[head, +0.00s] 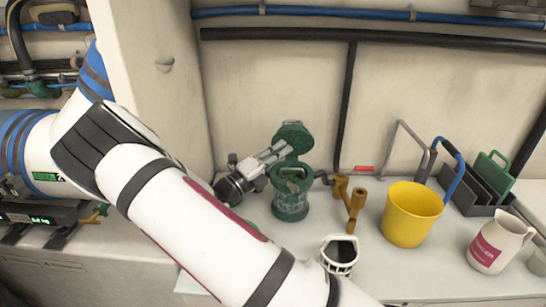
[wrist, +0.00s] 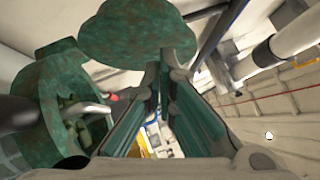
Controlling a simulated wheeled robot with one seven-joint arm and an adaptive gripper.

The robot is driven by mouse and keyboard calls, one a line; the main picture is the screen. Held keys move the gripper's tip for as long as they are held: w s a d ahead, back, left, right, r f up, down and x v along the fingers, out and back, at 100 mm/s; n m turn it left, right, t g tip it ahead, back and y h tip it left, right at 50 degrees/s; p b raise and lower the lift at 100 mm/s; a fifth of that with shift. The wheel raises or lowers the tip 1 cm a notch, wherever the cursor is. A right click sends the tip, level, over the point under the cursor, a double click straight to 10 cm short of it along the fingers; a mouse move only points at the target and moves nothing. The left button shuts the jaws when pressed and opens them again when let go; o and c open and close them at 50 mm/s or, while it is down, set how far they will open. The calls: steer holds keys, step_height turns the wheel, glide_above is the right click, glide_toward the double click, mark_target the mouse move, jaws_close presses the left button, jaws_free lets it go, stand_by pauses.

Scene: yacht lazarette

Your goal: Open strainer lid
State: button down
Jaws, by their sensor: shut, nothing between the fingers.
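The green strainer (head: 290,206) stands on the white counter, left of the yellow bucket. Its round green lid (head: 294,136) is raised and tilted up at the back, and the body's mouth is uncovered. My gripper (head: 282,149) reaches in from the left, its fingertips close to the lid's underside. In the wrist view, the fingertips (wrist: 163,72) come together just below the lid (wrist: 136,32), with nothing between them. I cannot tell whether they touch it. The strainer body (wrist: 42,125) is at the left there, with a pale curved handle inside.
A brass valve (head: 356,204) stands just right of the strainer. Beyond are a yellow bucket (head: 411,215), a dark grey rack (head: 470,197) and a white jug (head: 494,246). A white basket (head: 340,260) is in front, partly behind my arm. A dark pipe (head: 346,110) runs down the wall behind.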

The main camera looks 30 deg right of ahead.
mark_target(293, 133)
steer(key=shift+x, duration=2.5)
steer(key=w+d+r+n+y+p, duration=0.1)
steer(key=n+p, duration=0.1)
steer(key=p, duration=0.2)
steer(key=shift+w+d+r+y+p, duration=0.1)
steer(key=shift+w+r+y+p, duration=0.1)
steer(key=shift+y+p, duration=0.1)
steer(key=shift+w+d+n+y+p, duration=0.5)
steer(key=shift+w, duration=0.4)
steer(key=shift+a, duration=0.1)
